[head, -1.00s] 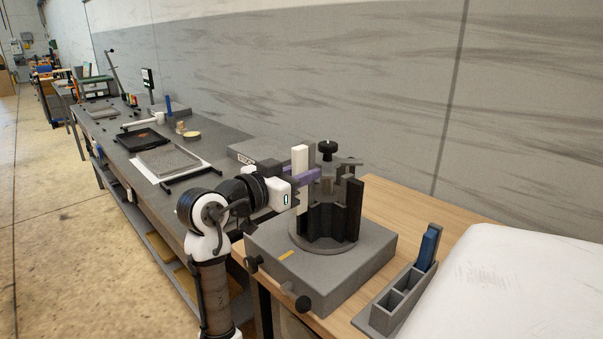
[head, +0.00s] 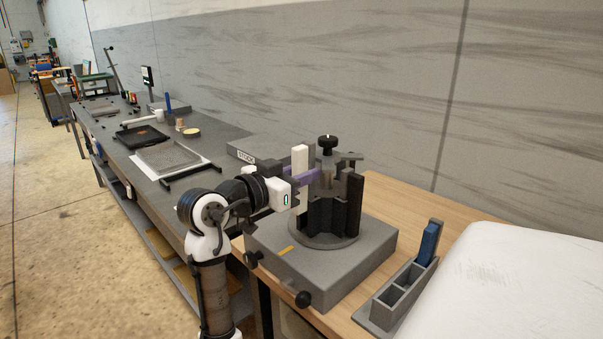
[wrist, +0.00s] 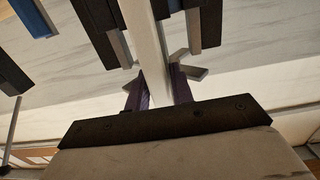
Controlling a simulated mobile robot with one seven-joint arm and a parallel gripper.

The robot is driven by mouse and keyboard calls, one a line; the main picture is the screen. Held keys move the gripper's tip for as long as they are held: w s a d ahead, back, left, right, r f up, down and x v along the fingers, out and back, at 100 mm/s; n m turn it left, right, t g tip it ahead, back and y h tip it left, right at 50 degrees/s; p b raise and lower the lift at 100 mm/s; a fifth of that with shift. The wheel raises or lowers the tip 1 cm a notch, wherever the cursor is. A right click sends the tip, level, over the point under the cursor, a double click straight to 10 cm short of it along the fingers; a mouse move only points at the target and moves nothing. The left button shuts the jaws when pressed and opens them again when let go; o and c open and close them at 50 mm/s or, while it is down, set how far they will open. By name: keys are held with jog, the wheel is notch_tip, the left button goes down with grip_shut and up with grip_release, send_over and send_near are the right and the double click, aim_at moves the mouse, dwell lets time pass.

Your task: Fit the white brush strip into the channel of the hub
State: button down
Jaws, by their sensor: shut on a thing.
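The hub (head: 329,218) is a dark, upright, slotted cylinder on a round grey plate on top of a grey box fixture. My gripper (head: 306,178) reaches in from the left at the hub's upper left side. Its purple fingers are shut on the white brush strip (head: 299,158), which stands upright with its top above the fingers. In the wrist view the strip (wrist: 150,45) runs between the two purple fingers (wrist: 158,92), with dark hub walls (wrist: 97,30) on both sides. The strip's lower end is mostly hidden, so I cannot tell how deep it sits in a channel.
A black knob (head: 327,143) tops the hub. The grey fixture (head: 345,265) has knobs at its front. A grey bin (head: 390,290) with a blue piece (head: 429,243) stands at right, beside a white rounded surface (head: 510,280). A grey bench with trays extends back left.

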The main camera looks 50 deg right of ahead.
aim_at(302, 211)
jog(key=shift+f+b, duration=1.75)
jog(key=shift+f, duration=0.6)
dwell(1.6)
jog(key=c, duration=1.1)
grip_release()
jog(key=shift+a, duration=0.1)
jog(key=a+b, duration=0.1)
jog(key=a, duration=0.3)
jog(key=w+a, duration=0.1)
jog(key=a, duration=0.4)
jog(key=a+b, duration=0.1)
jog(key=a, duration=0.3)
jog(key=shift+w+a+r+b, duration=0.25)
jog(key=shift+a+b, duration=0.05)
jog(key=shift+b, duration=0.05)
